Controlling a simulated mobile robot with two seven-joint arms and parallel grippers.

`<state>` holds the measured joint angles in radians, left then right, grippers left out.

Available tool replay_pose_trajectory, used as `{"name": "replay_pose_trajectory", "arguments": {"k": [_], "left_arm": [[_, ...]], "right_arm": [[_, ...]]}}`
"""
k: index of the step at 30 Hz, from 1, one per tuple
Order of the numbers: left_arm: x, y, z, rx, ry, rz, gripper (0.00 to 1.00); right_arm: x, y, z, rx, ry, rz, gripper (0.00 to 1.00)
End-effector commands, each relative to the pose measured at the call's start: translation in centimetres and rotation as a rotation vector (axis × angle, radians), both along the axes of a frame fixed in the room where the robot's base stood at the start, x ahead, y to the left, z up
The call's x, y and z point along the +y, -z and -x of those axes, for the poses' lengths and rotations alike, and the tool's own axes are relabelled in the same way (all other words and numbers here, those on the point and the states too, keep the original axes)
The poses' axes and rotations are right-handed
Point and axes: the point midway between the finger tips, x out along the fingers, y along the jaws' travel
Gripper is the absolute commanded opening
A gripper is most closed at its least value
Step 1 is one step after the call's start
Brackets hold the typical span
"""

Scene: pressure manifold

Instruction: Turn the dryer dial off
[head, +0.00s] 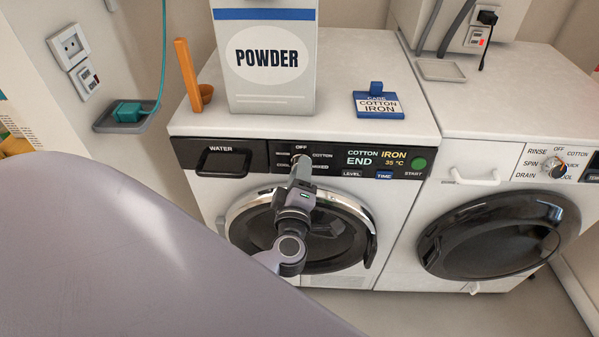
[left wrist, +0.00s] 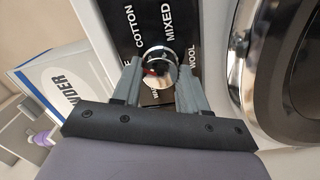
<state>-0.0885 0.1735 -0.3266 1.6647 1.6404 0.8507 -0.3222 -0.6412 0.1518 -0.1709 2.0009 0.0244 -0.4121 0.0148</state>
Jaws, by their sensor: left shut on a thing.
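The dryer (head: 208,215) is the left white machine in the head view. Its black panel (head: 262,163) carries the dial, with OFF printed above it and programme names around it. The display (head: 375,158) reads COTTON IRON, END, 35 °C. In the left wrist view the dial (left wrist: 158,57) is a round chrome knob with a red mark, near the words COTTON, MIXED and WOOL. My left gripper (head: 301,166) reaches the panel at the dial. Its two grey fingers (left wrist: 158,78) are shut on the knob from both sides. The gripper partly hides the dial in the head view.
My arm covers the lower left.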

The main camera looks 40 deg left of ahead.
Motion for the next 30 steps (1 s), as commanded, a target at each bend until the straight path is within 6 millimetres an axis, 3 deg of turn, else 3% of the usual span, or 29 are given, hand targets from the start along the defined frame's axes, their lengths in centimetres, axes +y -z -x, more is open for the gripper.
{"name": "replay_pose_trajectory", "arguments": {"k": [15, 30], "left_arm": [[-0.16, 0.31, 0.06, -0.224, -0.001, 0.372, 0.12], [-0.15, 0.21, 0.04, -0.306, 0.001, 0.506, 0.12]], "right_arm": [[0.31, 0.87, 0.07, 0.008, 0.007, -0.012, 0.0], [0.54, 0.97, 0.05, 0.007, 0.0, -0.015, 0.0]]}}
